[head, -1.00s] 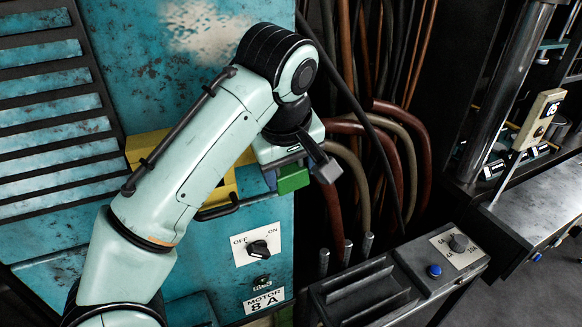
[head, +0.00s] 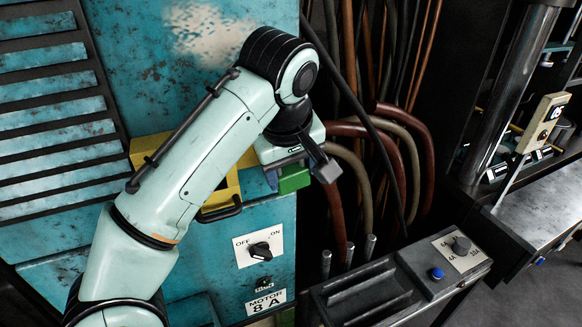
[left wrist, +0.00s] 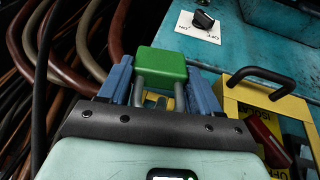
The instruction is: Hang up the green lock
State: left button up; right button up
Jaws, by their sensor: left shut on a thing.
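The green lock (head: 293,180) has a block-shaped green body, and its grey shackle shows in the left wrist view (left wrist: 162,64). My left gripper (left wrist: 158,90) is shut on the green lock between its blue fingers. In the head view the gripper (head: 282,176) holds the lock in front of the right edge of the teal cabinet. A yellow box (head: 222,192) with a black handle is on the cabinet, partly hidden behind my left arm. In the left wrist view the yellow box (left wrist: 262,108) shows lettering and a red item (left wrist: 268,140). My right gripper is not in view.
The teal cabinet (head: 120,190) has an OFF/ON switch (head: 260,247) and a MOTOR 8 A label below the box. Thick hoses (head: 400,150) hang right of the lock. A console (head: 440,265) with a blue button stands lower right.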

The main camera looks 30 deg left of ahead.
pick_arm(q)
jog(key=shift+w+a, duration=0.15)
jog(key=shift+a, duration=0.05)
dwell(0.4)
jog(key=shift+w+a+f, duration=0.1)
jog(key=shift+w+a, duration=0.65)
jog(key=shift+a, duration=0.1)
jog(key=shift+a, duration=0.1)
jog(key=shift+w+a, duration=0.2)
jog(key=shift+w+f, duration=0.1)
jog(key=shift+f, duration=0.1)
dwell(0.5)
jog(key=shift+w+a+f, duration=0.15)
jog(key=shift+a+f, duration=0.15)
jog(key=shift+f, duration=0.05)
dwell(0.5)
jog(key=shift+w+a+f, duration=0.1)
jog(key=shift+f, duration=0.55)
dwell(0.6)
jog(key=o, duration=1.2)
